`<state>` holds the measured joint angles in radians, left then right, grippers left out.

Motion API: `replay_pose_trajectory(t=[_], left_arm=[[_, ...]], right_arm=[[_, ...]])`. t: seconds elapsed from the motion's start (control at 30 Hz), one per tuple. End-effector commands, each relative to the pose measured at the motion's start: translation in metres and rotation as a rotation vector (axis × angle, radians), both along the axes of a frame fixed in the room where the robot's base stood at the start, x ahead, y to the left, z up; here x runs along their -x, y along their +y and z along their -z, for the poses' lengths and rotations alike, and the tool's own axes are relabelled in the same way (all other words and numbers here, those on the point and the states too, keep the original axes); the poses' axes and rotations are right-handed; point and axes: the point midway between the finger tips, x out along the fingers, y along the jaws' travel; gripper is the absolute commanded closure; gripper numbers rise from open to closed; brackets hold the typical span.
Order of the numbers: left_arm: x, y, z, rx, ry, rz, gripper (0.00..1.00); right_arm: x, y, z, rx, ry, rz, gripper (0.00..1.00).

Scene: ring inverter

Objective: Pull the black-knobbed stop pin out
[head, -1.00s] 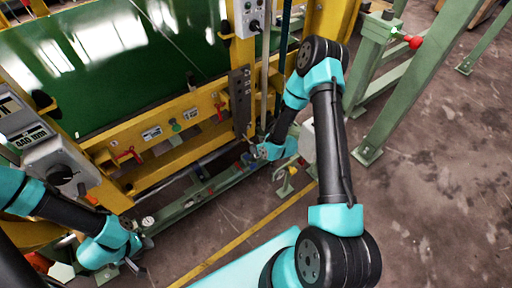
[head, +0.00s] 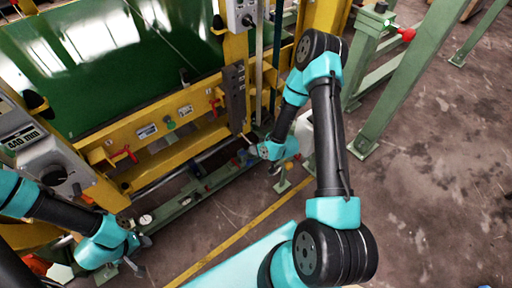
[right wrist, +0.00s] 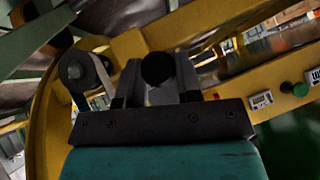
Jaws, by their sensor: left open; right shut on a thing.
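The stop pin's round black knob (right wrist: 157,68) shows in the right wrist view, between the two fingers of my right gripper (right wrist: 158,82). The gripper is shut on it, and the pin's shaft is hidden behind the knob. In the head view my right gripper (head: 252,145) is low beside the yellow frame's right post; the knob is too small to make out there. My left gripper (head: 140,255) is open and empty at the lower left, near the end of the green floor rail.
The yellow frame (head: 160,140) carries a green panel (head: 110,70), red handles (head: 125,154) and a green knob (head: 170,124). A grey dial box (head: 45,155) is at left. A green stand (head: 365,60) is at right. The floor (head: 430,190) at right is clear.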

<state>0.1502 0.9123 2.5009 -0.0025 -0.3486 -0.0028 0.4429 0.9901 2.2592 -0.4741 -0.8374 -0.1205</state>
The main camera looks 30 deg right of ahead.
Motion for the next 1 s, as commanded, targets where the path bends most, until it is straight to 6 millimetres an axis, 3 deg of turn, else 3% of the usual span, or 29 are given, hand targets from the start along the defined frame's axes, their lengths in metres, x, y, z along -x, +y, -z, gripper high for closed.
replay_pose_trajectory(t=[0.43, 1.0], left_arm=[[0.0, 0.0, 0.0, 0.0, 0.0, 0.0, 0.57], [0.0, 0.0, 0.0, 0.0, 0.0, 0.0, 0.57]], right_arm=[[0.004, -0.001, 0.0, 0.0, -0.001, 0.0, 0.93], [0.046, -0.006, 0.0, -0.001, 0.0, 0.001, 0.93]])
